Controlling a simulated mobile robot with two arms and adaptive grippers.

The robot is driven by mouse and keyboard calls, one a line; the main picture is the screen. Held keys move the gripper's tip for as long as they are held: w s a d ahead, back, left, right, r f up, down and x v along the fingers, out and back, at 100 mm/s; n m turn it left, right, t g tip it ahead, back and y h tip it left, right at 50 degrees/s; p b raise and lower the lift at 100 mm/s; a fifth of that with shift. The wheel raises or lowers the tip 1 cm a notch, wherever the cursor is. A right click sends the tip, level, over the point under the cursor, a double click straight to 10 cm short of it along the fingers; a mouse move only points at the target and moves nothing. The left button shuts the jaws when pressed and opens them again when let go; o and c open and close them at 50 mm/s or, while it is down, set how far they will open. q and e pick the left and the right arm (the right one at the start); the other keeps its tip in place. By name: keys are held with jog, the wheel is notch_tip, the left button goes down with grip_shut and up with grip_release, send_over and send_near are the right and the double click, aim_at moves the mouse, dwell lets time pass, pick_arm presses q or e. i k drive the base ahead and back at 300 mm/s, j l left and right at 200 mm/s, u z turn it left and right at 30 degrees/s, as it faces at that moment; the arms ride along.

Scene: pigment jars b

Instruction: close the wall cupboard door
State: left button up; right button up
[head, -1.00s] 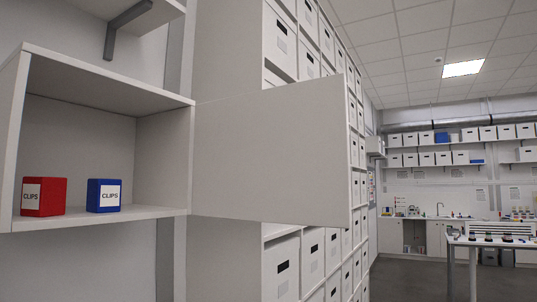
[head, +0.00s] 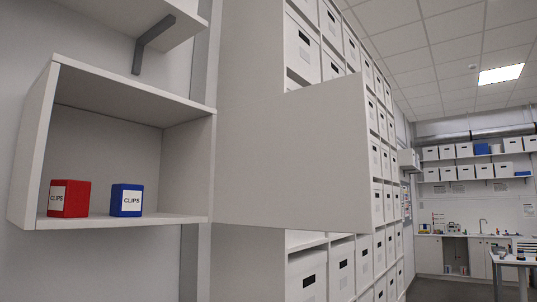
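The wall cupboard (head: 38,150) is on the left in the head view, with its front open. Its plain white door (head: 292,160) stands wide open. It juts out to the right from the cupboard's right side. A red box (head: 69,199) and a blue box (head: 126,200), each with a "CLIPS" label, stand on the cupboard floor. The door's far edge overlaps the white box shelving behind it in the picture. Neither of my grippers shows in the head view.
A shelf on a grey bracket (head: 153,44) is above the cupboard. Tall shelving (head: 385,165) with white boxes stands behind the door. At the far right are a counter with a sink (head: 480,240) and a white table (head: 515,262). Grey floor (head: 435,290) shows at lower right.

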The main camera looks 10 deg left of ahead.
aim_at(300, 159)
jog(key=i+l+u, duration=0.2)
jog(key=u, duration=0.15)
jog(key=i+l+u, duration=0.5)
jog(key=l+u, duration=0.2)
jog(key=i+l+u, duration=0.15)
jog(key=l+u, duration=0.25)
jog(key=i+l+u, duration=0.1)
jog(key=l+u, duration=0.6)
jog(key=i+l, duration=0.05)
jog(key=l, duration=0.05)
